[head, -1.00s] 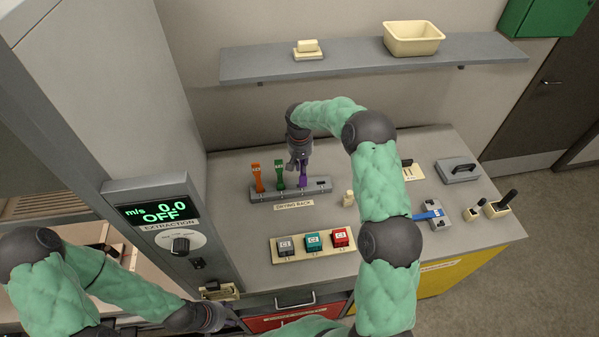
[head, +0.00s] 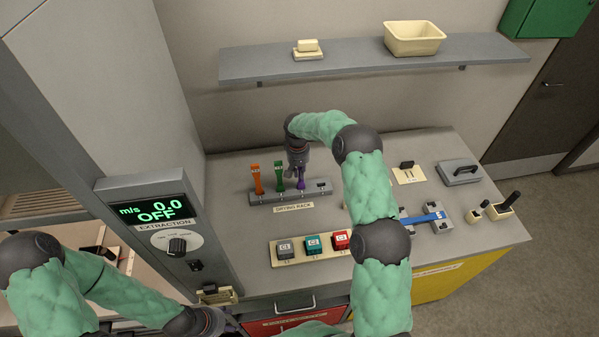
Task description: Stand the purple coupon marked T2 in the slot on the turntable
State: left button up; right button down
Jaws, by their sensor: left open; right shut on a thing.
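The purple coupon (head: 301,185) stands upright in the drying rack (head: 265,197), right of a green and an orange coupon. My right gripper (head: 299,174) points down over it and is shut on its upper part, which the fingers hide. I cannot read its mark. My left gripper (head: 222,325) is low at the left, by the bench's front edge, open and partly cut off by the frame bottom. I cannot make out a turntable or its slot in this view.
An orange coupon (head: 256,180) and a green coupon (head: 279,177) stand close left of my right gripper. A plate with grey, teal and red blocks (head: 299,256) lies in front. A grey fixture with a blue bar (head: 432,218) is at right. A shelf (head: 350,62) hangs above.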

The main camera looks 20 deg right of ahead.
jog(key=c, duration=1.3)
grip_release()
jog(key=shift+f, duration=0.15)
jog(key=shift+o, duration=0.2)
jog(key=shift+r, duration=0.2)
jog(key=r+p, duration=0.1)
jog(key=r, duration=0.3)
jog(key=r+p, duration=0.2)
jog(key=r, duration=0.2)
jog(key=r+p, duration=0.2)
jog(key=r, duration=0.2)
jog(key=shift+w+a, duration=0.1)
jog(key=shift+a, duration=0.15)
